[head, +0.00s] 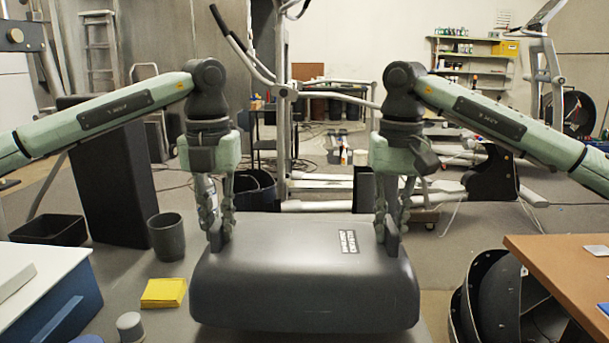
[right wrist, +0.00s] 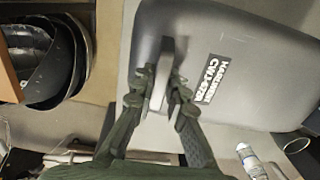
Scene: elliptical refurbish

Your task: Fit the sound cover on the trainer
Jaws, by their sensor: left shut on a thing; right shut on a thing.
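My right gripper (head: 392,222) is shut on the right handle, which shows between the fingers in the right wrist view (right wrist: 163,85). The trainer (head: 283,110), a pale frame with dark-gripped handlebars, stands behind the cover. Its lower part is partly hidden. I cannot tell whether the cover touches the surface below.
A grey cup (head: 167,237), yellow pad (head: 163,293) and blue-and-white box (head: 45,300) are at left. A wooden table (head: 560,270) and curved black shells (head: 495,295) are at right. Another machine's dark-covered end (head: 490,175) is behind right.

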